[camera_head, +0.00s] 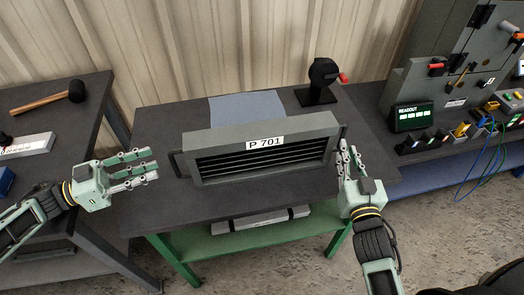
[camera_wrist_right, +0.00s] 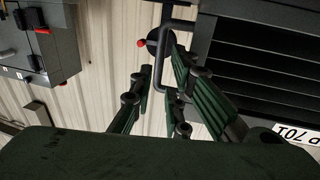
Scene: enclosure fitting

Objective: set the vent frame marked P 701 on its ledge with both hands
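The vent frame (camera_head: 228,152) is a grey box with dark slats and a white label reading P 701. It stands on the dark table, with a dark handle at each end. My left gripper (camera_head: 150,168) is open and empty, a little left of the left handle (camera_head: 176,165). My right gripper (camera_head: 347,160) is at the right end of the frame. In the right wrist view its fingers (camera_wrist_right: 160,95) are spread apart near the frame's handle (camera_wrist_right: 163,60), and I see no closed grasp. The ledge cannot be made out for certain.
A blue-grey sheet (camera_head: 247,107) and a black device with a red knob (camera_head: 320,80) are behind the frame. A bench with a readout panel (camera_head: 411,116) stands right. A hammer (camera_head: 50,98) lies on the left table. A grey bar (camera_head: 260,220) lies on the green lower shelf.

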